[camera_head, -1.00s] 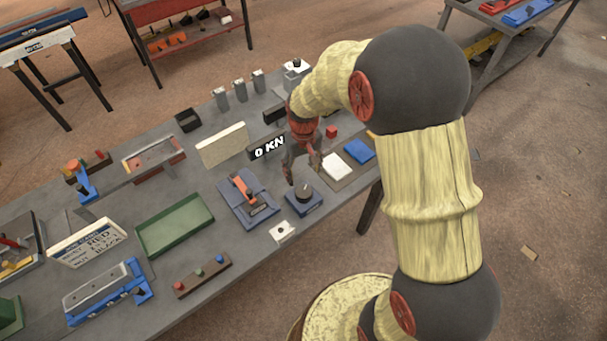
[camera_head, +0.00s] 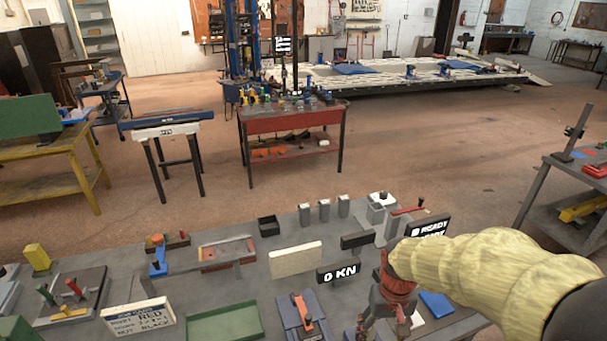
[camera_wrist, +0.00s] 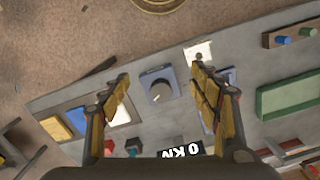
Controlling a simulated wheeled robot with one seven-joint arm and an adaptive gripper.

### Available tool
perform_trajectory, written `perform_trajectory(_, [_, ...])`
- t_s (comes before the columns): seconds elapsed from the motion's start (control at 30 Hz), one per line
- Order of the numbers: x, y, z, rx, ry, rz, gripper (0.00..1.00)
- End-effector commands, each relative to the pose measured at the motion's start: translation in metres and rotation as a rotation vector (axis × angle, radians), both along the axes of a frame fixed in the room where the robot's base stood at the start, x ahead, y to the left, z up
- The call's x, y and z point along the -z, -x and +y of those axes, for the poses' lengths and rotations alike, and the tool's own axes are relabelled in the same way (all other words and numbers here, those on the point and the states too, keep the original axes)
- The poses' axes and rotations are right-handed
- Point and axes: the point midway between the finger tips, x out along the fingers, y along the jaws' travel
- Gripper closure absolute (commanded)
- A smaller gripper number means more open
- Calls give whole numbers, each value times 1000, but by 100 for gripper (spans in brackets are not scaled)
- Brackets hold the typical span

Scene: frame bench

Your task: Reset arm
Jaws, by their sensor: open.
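My gripper (camera_head: 386,325) shows at the lower right of the head view, at the end of my arm in its yellow cover, over the right part of the grey bench (camera_head: 130,290). In the wrist view my gripper (camera_wrist: 162,88) has its two fingers wide apart with nothing between them. Below and between the fingers is a blue block with a round grey knob (camera_wrist: 158,90) on the bench. The fingers appear apart from it. The lower ends of the fingers are cut off or hard to see in the head view.
A "0 KN" display (camera_head: 338,273), a cream panel (camera_head: 296,260) and a green tray (camera_head: 224,322) stand on the bench. A "READY" display (camera_head: 432,226) is behind my arm. A red workbench (camera_head: 290,118) stands beyond, with open floor between.

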Motion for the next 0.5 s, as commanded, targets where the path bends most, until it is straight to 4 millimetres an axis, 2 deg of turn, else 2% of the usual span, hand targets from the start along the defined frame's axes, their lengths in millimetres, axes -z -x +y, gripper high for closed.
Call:
perform_trajectory(0.2, [-38, 49, 1, 10, 0, -134, 38])
perform_trajectory(0.4, [-59, 92, 1, 15, -1, -288, 38])
perform_trajectory(0.5, [-66, 107, 2, 14, -1, -375, 38])
